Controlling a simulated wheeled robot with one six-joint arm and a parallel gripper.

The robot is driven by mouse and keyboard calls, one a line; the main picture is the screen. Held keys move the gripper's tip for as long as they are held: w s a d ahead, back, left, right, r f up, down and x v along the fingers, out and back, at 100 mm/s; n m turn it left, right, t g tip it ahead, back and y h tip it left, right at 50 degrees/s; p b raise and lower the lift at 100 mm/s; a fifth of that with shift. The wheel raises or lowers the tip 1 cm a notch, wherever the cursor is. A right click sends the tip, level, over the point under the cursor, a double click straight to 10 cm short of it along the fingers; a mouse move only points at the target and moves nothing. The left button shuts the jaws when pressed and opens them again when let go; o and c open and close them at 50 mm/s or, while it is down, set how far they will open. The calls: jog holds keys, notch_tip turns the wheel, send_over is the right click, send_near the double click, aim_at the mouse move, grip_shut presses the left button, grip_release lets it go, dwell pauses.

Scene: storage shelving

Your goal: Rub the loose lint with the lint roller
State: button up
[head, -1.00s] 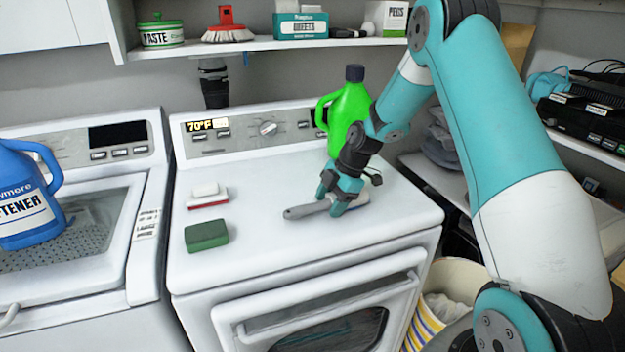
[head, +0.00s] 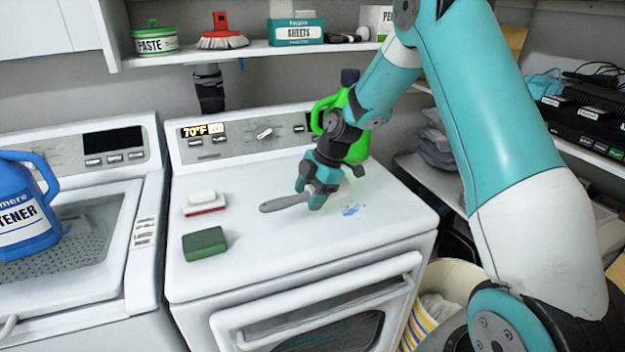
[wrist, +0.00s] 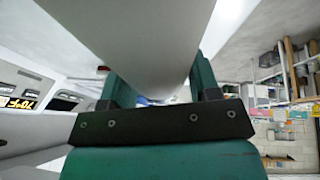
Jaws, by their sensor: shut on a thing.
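The lint roller's grey handle (head: 284,202) points left over the white dryer top, and its pale roller end shows partly behind my gripper. My gripper (head: 317,197) is shut on the lint roller, low over the dryer top. I cannot tell whether the roller touches the surface. The loose lint (head: 351,210) is a small blue patch on the dryer top, just right of and in front of my gripper. In the wrist view the roller (wrist: 150,40) is a large pale shape between my fingers, and the lint does not show clearly.
A green sponge (head: 204,243) and a red-and-white brush (head: 205,204) lie on the dryer top (head: 270,262) at left. A green jug (head: 357,147) stands behind my gripper. A blue softener jug (head: 25,215) stands on the washer. The front right of the dryer top is clear.

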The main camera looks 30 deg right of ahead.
jog(key=shift+r+p, duration=0.65)
jog(key=shift+r, duration=0.85)
